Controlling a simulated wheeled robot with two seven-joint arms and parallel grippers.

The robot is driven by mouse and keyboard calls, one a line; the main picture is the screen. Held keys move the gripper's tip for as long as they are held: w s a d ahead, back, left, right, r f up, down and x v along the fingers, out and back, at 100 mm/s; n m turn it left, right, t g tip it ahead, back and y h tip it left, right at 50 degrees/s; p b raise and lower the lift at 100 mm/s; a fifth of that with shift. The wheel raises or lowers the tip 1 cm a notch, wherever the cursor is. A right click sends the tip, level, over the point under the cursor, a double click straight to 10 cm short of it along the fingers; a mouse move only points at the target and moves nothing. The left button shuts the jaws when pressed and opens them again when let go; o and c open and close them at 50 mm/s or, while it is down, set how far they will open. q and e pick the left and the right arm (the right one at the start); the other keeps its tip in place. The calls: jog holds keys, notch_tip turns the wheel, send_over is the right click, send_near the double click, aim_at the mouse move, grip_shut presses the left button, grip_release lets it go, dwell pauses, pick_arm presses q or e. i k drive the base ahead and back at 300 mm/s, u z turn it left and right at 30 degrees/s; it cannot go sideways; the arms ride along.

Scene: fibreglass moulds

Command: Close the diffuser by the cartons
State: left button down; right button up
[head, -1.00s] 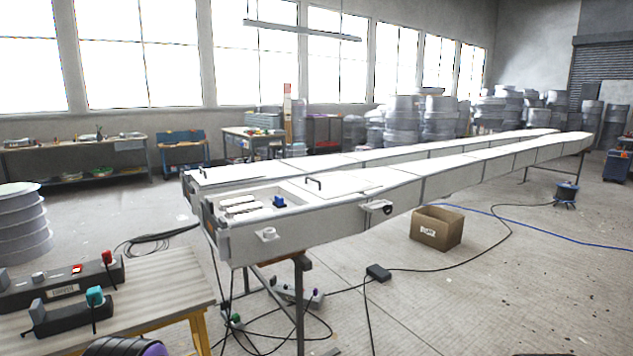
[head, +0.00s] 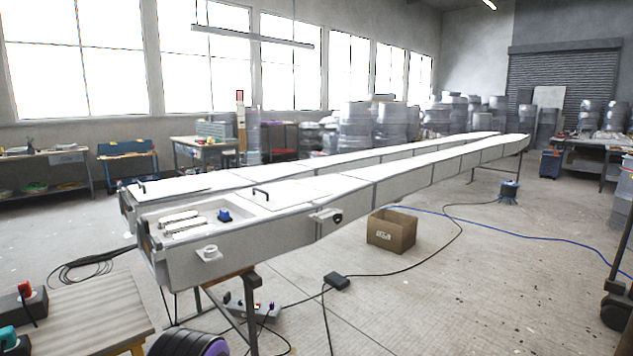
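I cannot make out a diffuser in the head view. The only carton I can make out is an open brown cardboard box (head: 391,233) with a pale label. It stands on the floor beside the long white mould (head: 345,190), right of the picture's middle. Neither of my grippers is in view. A dark ribbed round part with a purple face shows at the bottom edge; no fingers show on it.
A wooden table (head: 85,312) with dark devices stands at the near left. Black cables and a blue hose (head: 560,232) cross the floor. Grey drums (head: 372,126) and a roller shutter (head: 563,88) stand at the back. Floor at the right front is mostly clear.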

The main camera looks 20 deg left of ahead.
aim_at(275, 196)
jog(key=z, duration=0.25)
jog(key=i, duration=0.85)
jog(key=u, duration=0.25)
